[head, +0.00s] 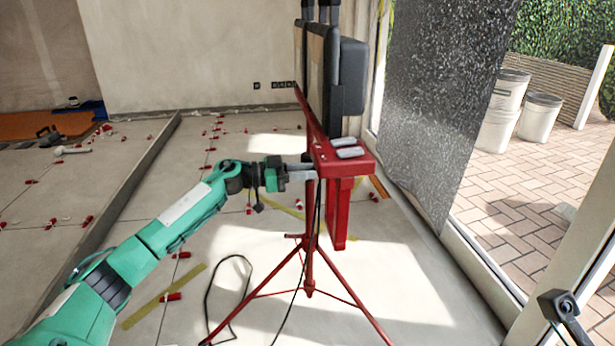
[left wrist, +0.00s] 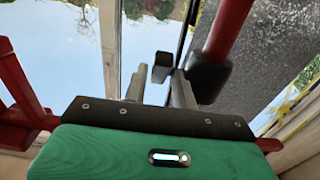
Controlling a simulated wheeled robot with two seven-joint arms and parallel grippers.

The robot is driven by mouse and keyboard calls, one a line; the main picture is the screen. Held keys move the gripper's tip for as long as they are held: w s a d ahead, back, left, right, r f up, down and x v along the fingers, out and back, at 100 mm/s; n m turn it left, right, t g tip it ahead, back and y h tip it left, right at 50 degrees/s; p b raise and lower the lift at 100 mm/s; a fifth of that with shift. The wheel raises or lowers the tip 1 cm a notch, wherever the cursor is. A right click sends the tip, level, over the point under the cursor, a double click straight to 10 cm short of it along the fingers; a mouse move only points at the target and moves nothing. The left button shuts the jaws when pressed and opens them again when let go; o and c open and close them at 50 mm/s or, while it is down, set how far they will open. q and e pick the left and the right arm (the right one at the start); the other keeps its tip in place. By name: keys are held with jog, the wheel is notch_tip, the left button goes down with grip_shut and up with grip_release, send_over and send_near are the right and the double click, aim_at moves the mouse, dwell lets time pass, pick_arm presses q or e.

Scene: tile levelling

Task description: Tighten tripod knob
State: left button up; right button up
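The red tripod (head: 309,262) stands on spread legs on the tiled floor, with a red crossbar (head: 345,160) on top. My left gripper (head: 303,171) reaches the tripod's upper post from the left, just under the crossbar. In the left wrist view, the two grey fingers of my left gripper (left wrist: 158,92) stand apart, with a gap between them. A small black knob (left wrist: 163,68) shows at the fingertips, beside a black collar (left wrist: 207,78) on the red post (left wrist: 229,28). I cannot tell whether the fingers touch the knob. The knob is hidden in the head view. My right gripper is not seen.
Black lamp panels (head: 352,78) stand on the crossbar. A black cable (head: 232,285) lies by the tripod legs. Several red tile clips are scattered over the floor (head: 60,215). A speckled dark slab (head: 435,100) and white buckets (head: 540,115) are at the right.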

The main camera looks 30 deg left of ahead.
pick_arm(q)
jog(key=shift+w+d, duration=0.2)
jog(key=shift+d, duration=0.05)
grip_shut()
jog(key=shift+r, duration=0.1)
